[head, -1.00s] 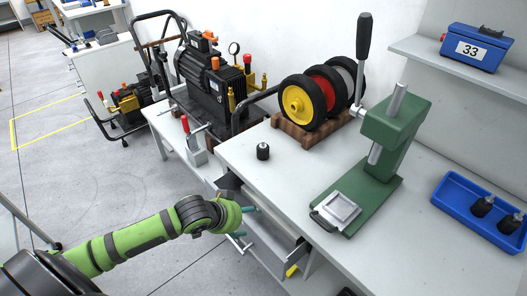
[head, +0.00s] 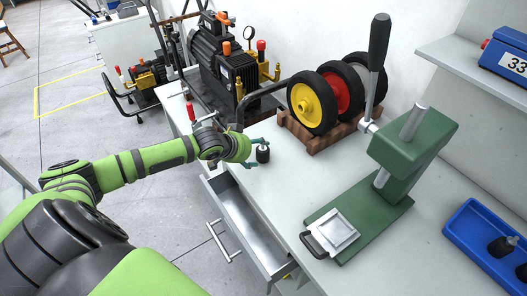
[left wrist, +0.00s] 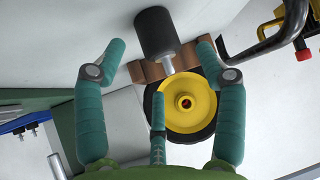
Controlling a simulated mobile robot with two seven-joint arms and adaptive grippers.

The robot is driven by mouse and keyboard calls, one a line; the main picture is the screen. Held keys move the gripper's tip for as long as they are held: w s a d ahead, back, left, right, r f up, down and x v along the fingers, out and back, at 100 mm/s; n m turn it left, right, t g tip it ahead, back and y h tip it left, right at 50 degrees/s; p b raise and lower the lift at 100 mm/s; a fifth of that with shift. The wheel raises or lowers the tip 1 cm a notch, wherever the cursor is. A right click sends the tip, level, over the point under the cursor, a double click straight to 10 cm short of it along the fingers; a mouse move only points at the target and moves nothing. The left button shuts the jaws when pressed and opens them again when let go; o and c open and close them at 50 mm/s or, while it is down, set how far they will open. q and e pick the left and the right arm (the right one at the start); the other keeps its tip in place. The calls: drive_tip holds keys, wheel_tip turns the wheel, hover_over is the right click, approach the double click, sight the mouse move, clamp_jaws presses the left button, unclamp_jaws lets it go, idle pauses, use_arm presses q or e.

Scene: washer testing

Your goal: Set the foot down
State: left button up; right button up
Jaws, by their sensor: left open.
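The foot (head: 263,155) is a small black cylinder with a metal stud, standing upright on the grey workbench (head: 285,205) near its left edge. It also shows in the left wrist view (left wrist: 155,32), at the top centre. My left gripper (head: 256,153) is right beside the foot, with its teal fingers open. In the left wrist view its fingertips (left wrist: 160,55) are spread to either side of the foot's stud end, with visible gaps and no clear contact. My right gripper is in neither view.
A green press (head: 405,165) stands on the bench at right. Wheels (head: 315,103) sit in a wooden rack behind the foot. An open drawer (head: 245,220) lies below the bench edge. A blue tray (head: 475,245) holds more black feet. A pump (head: 230,70) stands at the back.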

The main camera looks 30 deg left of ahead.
sight(260, 150)
use_arm(q)
drive_tip(key=shift+p+x, duration=0.3)
drive_tip(key=shift+x, duration=1.95)
drive_tip(key=shift+r, duration=0.15)
drive_tip(key=c, duration=1.1)
drive_tip(key=shift+c, duration=0.9)
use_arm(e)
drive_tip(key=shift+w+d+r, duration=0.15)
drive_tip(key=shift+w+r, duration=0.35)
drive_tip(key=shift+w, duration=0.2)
use_arm(q)
drive_tip(key=shift+r, duration=0.1)
